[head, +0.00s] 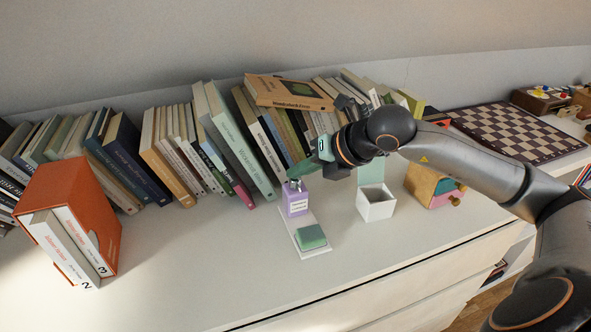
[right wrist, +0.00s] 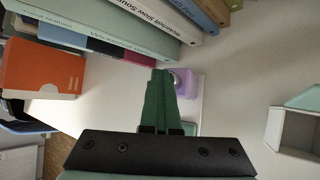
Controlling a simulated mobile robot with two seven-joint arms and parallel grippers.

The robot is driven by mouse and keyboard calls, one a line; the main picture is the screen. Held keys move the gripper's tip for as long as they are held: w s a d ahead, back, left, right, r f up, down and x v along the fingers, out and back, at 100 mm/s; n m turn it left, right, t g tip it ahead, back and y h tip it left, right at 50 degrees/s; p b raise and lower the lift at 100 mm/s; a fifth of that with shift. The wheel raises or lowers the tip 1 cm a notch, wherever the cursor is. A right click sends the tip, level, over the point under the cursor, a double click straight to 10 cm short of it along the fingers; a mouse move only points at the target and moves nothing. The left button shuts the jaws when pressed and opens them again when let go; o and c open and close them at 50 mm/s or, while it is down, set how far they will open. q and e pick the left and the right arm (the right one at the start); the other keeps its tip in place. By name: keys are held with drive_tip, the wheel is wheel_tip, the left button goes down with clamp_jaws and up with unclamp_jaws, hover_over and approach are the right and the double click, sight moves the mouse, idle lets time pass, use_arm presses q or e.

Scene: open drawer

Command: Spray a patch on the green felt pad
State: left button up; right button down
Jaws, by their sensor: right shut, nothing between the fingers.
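A small lavender bottle (head: 297,205) with a pale label and a grey top stands upright at the far end of a narrow white board (head: 298,236). The green felt pad (head: 312,237) lies at the board's near end. My right gripper (head: 300,170) is just above and slightly right of the bottle's top, its green fingers shut and empty. Whether the fingers touch the bottle's top is unclear. My left gripper is not in view.
A white open-lidded box (head: 376,207) and a colourful small drawer box (head: 428,186) stand to the right. A long row of books (head: 233,132) lines the back. An orange slipcase (head: 82,208) stands left. The front left surface is clear.

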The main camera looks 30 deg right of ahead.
drive_tip(key=shift+s+d+f, duration=0.1)
drive_tip(key=shift+s+f, duration=0.05)
drive_tip(key=shift+f, duration=0.4)
drive_tip(key=shift+r, duration=0.1)
wheel_tip(320, 180, up, 6)
drive_tip(key=p, duration=0.3)
drive_tip(key=shift+r+p, duration=0.2)
drive_tip(key=shift+p, duration=0.2)
idle(2.0)
